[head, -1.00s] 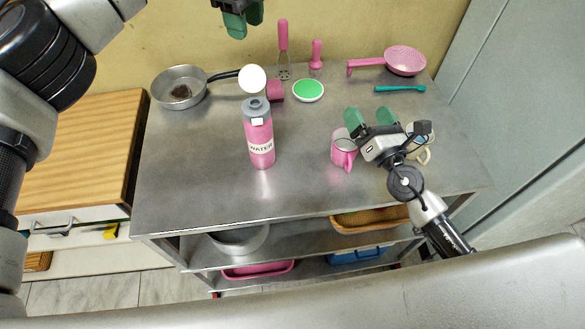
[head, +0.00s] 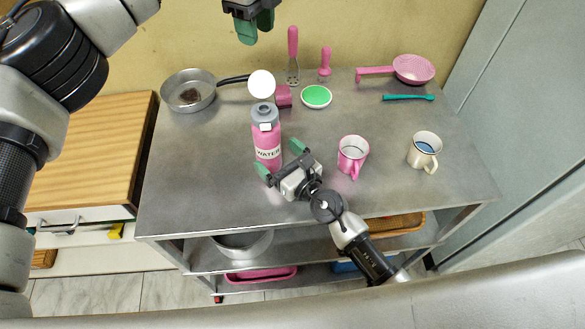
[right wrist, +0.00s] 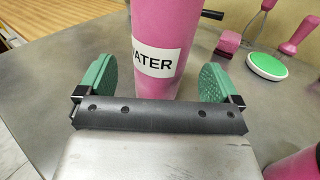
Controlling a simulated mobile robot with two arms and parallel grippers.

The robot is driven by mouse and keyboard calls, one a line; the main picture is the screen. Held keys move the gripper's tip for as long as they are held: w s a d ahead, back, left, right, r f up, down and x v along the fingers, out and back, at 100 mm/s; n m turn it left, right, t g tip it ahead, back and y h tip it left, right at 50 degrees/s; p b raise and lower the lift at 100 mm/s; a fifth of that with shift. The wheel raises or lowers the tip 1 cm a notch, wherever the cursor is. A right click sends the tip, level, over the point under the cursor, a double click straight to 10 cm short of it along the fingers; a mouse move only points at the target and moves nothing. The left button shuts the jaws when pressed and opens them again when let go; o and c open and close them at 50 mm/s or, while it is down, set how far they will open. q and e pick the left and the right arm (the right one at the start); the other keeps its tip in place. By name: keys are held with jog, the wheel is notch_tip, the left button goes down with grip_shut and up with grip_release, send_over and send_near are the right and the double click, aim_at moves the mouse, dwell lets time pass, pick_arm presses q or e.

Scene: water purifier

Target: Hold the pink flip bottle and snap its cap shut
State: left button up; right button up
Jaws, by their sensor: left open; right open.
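The pink flip bottle (head: 267,147) stands upright on the metal table, with a WATER label and a grey top. Its grey cap (head: 265,113) is at the top; I cannot tell for sure how far the lid is flipped. My right gripper (head: 281,160) is open at the bottle's lower part. In the right wrist view the bottle (right wrist: 163,40) stands between and just beyond the green fingers of the gripper (right wrist: 160,88), with gaps on both sides. My left gripper (head: 253,28) is open and empty, high above the back of the table.
A pink mug (head: 352,152) and a cream mug (head: 424,148) stand right of the bottle. A pan (head: 188,88), a pink block (head: 283,96) and a green-topped dish (head: 316,96) sit behind. A pink strainer (head: 413,68) is at back right. The front left table is clear.

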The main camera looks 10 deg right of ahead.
aim_at(276, 155)
jog(key=shift+x, duration=2.1)
jog(key=c, duration=1.2)
pick_arm(q)
jog(key=shift+c, duration=0.4)
